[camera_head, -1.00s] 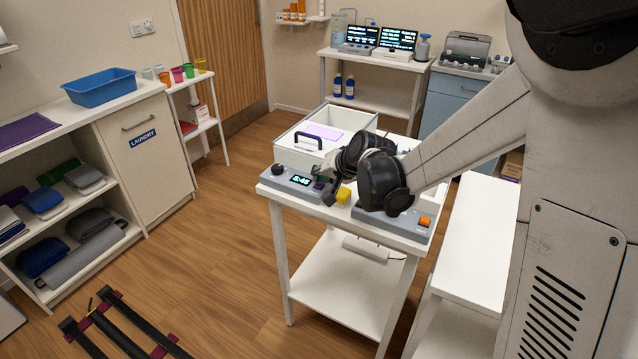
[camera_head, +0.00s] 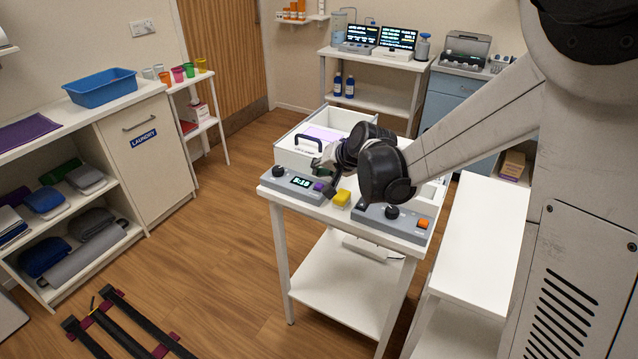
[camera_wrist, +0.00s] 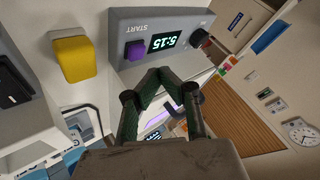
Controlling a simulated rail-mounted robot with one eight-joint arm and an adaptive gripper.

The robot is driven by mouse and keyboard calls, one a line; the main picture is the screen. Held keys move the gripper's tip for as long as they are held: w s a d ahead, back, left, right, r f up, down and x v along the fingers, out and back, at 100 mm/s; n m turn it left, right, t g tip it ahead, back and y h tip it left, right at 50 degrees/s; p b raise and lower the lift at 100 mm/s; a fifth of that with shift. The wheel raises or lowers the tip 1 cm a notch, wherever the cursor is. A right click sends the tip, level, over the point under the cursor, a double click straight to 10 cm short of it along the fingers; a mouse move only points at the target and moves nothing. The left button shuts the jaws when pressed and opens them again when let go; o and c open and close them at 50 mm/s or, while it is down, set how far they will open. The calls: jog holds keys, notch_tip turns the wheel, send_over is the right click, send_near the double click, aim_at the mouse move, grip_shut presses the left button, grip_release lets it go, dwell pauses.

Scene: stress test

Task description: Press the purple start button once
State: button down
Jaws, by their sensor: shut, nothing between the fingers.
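The purple start button (camera_head: 318,186) sits on a grey control panel (camera_head: 276,183) beside a lit display (camera_head: 301,182) that reads 5:15. In the wrist view the purple button (camera_wrist: 135,50) is in plain sight next to the START label, and the display (camera_wrist: 165,42) is lit. My gripper (camera_wrist: 160,76) is shut and empty. Its fingertips show just below the button and display in the wrist view, apart from the button. In the head view my gripper is beside the button, partly hidden by my wrist.
A yellow block (camera_head: 342,197) stands right of the panel. A second grey panel (camera_head: 380,222) with a black knob and orange button (camera_head: 423,223) lies at the table's right. A white open-topped box (camera_head: 292,156) with a dark handle stands behind the panel.

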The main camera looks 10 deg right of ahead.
aim_at(320, 185)
jog(key=shift+r+p, duration=0.95)
jog(key=shift+r, duration=0.9)
jog(key=shift+s+r, duration=0.15)
jog(key=s+d+r+n+h, duration=0.1)
jog(key=s+d+r, duration=0.1)
jog(key=s, duration=0.9)
jog(key=s+d+r+n+h, duration=0.1)
jog(key=s+d, duration=0.4)
jog(key=s, duration=0.6)
jog(key=s+d+r+n+g+h, duration=0.1)
jog(key=s+d+r+h, duration=0.1)
jog(key=s, duration=0.9)
notch_tip(320, 185, up, 2)
jog(key=shift+d+r, duration=0.1)
jog(key=shift+d, duration=0.7)
